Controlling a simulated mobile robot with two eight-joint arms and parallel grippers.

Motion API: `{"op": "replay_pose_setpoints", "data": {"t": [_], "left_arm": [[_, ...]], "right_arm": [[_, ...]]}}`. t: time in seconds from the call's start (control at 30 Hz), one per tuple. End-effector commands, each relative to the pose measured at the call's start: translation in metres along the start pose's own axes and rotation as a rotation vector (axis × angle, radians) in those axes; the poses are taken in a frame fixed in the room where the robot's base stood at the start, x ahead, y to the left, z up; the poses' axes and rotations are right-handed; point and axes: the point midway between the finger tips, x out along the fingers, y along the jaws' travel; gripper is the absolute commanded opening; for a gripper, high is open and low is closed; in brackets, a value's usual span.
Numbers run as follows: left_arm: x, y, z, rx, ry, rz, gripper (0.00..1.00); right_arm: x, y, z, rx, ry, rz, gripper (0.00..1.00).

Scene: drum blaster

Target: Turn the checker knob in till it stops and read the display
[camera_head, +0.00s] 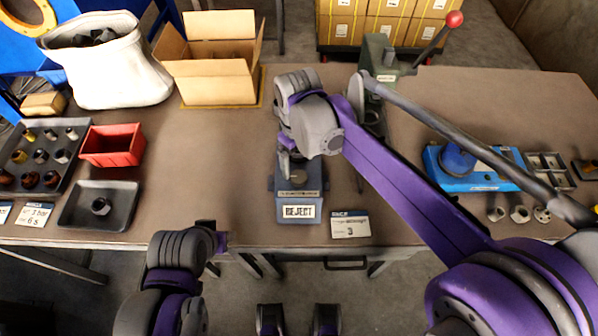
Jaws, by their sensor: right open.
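The checker (297,190) is a blue-grey box at the table's front middle. Its front display (298,211) reads REJECT. My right gripper (288,155) is over the back of the checker, pointing down, and is open. The gripper and wrist cover the checker's rear part, and I cannot make out the knob or whether the fingers touch it. My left gripper (212,246) hangs at the table's front edge, left of the checker and apart from it; its fingers are too unclear to tell open from shut.
A white card marked 3 (350,225) lies right of the checker. A red bin (113,145), dark trays (72,211), a white sack (105,72) and a cardboard box (215,82) stand left. A green lever press (382,60) stands behind; a blue fixture (447,182) is right.

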Motion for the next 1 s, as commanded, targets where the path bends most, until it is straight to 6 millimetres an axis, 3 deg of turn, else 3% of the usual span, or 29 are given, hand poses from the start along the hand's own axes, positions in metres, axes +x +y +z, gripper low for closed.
{"op": "replay_pose_setpoints", "data": {"t": [0.1,0.3,0.7,1.0], "left_arm": [[0.002,0.000,0.002,0.000,-0.001,0.000,0.50],[0.004,0.000,0.003,0.000,-0.002,0.000,0.50],[0.004,0.000,0.003,0.000,-0.002,0.000,0.50],[0.004,0.000,0.003,0.000,-0.002,0.000,0.50]], "right_arm": [[0.024,0.000,0.000,0.001,0.000,0.000,0.86],[0.050,0.000,0.000,0.002,0.000,0.000,0.86],[0.058,0.000,0.000,0.002,0.000,0.000,0.86],[0.058,0.000,0.000,0.002,0.000,0.001,0.34]]}}
